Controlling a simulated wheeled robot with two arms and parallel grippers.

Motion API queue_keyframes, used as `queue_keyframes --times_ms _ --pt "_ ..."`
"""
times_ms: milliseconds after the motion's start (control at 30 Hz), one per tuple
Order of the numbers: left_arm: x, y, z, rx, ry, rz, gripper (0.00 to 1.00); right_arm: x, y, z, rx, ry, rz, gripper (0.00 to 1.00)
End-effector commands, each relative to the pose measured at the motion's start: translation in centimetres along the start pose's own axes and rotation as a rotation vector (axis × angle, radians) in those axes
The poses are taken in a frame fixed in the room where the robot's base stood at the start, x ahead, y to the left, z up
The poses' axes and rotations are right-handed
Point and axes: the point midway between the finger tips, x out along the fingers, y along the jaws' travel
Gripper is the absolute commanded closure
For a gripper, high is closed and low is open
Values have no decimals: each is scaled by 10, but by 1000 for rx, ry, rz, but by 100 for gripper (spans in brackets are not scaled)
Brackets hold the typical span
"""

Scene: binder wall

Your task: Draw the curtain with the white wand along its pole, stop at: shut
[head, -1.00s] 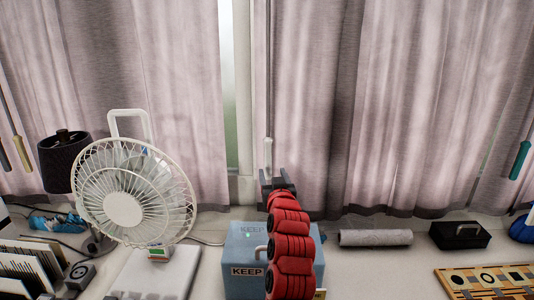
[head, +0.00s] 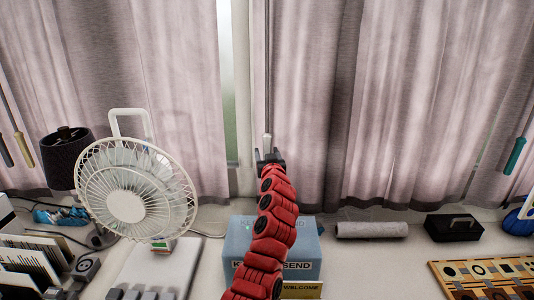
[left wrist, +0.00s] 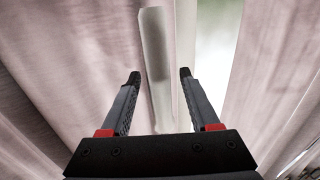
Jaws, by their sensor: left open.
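The white wand (head: 267,142) hangs upright at the left edge of the right-hand pinkish curtain (head: 300,90). A gap with the window (head: 228,100) showing lies between this curtain and the left curtain (head: 150,70). My left gripper (head: 269,156) is open at the wand's lower end. In the left wrist view the white wand (left wrist: 156,60) stands between the two spread fingers of the left gripper (left wrist: 160,76), with space on both sides. Its lowest part is close to the palm. My right gripper is not in view.
A white fan (head: 135,195) and a dark lamp (head: 66,155) stand left. A blue box (head: 240,235) sits below my left arm. A grey roll (head: 372,229) and a black case (head: 454,227) lie right. Dark, tan (head: 23,150) and teal (head: 515,155) handles hang at the sides.

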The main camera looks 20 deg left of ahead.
Motion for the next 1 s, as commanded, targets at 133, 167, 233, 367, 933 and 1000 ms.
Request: queue_keyframes --times_ms 133,167,233,367,933,1000 --pt "0 0 0 0 0 0 38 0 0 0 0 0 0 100" --pt "0 0 0 0 0 0 42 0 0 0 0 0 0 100" --pt "0 0 0 0 0 0 54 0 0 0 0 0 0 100" --pt "0 0 0 0 0 0 78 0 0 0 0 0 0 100" --pt "0 0 0 1 0 1 100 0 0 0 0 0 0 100" --pt "0 0 0 1 0 1 100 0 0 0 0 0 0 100"
